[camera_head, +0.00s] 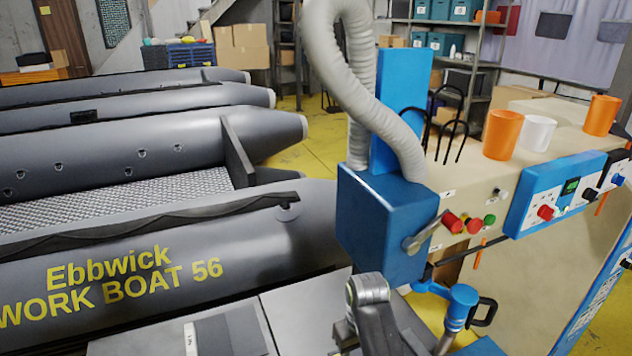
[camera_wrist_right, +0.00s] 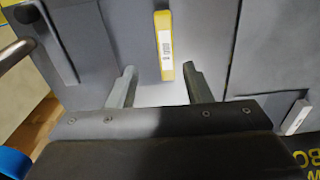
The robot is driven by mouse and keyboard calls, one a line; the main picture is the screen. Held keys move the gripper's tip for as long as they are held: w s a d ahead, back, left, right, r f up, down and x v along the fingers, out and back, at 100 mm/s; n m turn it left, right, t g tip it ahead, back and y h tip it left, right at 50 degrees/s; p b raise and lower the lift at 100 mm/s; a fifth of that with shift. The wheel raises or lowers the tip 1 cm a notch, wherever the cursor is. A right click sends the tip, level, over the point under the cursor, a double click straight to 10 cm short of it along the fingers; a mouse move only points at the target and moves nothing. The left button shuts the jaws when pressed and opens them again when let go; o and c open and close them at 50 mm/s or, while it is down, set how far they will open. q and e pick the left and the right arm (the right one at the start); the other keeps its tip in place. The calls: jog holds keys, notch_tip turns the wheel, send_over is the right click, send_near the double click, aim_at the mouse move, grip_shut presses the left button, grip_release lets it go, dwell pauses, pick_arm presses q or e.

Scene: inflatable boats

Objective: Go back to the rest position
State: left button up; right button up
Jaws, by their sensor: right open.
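My right gripper (camera_wrist_right: 161,68) shows in the right wrist view, its two grey fingers apart and nothing held between them. A yellow strip with a white label (camera_wrist_right: 163,45) lies on a grey surface (camera_wrist_right: 205,35) beyond the fingers. Its lower end appears between the fingertips; I cannot tell the distance. In the head view, a grey arm link of mine (camera_head: 368,300) stands at the bottom centre, in front of the workbench side. No gripper jaws show in the head view. My left gripper is not in view.
Grey inflatable boats (camera_head: 150,255) fill the left. A blue machine box (camera_head: 385,225) with a grey hose (camera_head: 350,70) stands close beyond my arm. A beige console (camera_head: 550,130) with orange cups (camera_head: 502,134) is at right. Yellow floor (camera_head: 310,140) is open behind.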

jog(key=s+d+f+m+t, duration=0.1)
jog(key=s+d+f+m, duration=0.1)
jog(key=s+d+f, duration=0.45)
jog(key=s+d+r+m+t+h, duration=0.1)
jog(key=s+d+r, duration=0.1)
jog(key=s+d, duration=0.45)
jog(key=s+d+r+m+t, duration=0.1)
jog(key=s+d+r, duration=0.15)
jog(key=s, duration=0.65)
jog(key=s+d+r+t+h, duration=0.1)
jog(key=s+d, duration=0.4)
jog(key=s, duration=0.3)
notch_tip(320, 180, down, 31)
jog(key=d+g+b, duration=0.1)
jog(key=g+b, duration=0.1)
jog(key=b, duration=0.6)
jog(key=s+f+b, duration=0.2)
jog(key=s+f, duration=0.3)
jog(key=f, duration=0.3)
jog(key=s+a+f+b, duration=0.1)
jog(key=s+f+b, duration=0.1)
jog(key=s+f, duration=0.3)
jog(key=s+f+g+y+b, duration=0.1)
jog(key=s+f, duration=0.4)
jog(key=f, duration=0.6)
jog(key=shift+a+b, duration=0.2)
jog(key=shift+b, duration=0.55)
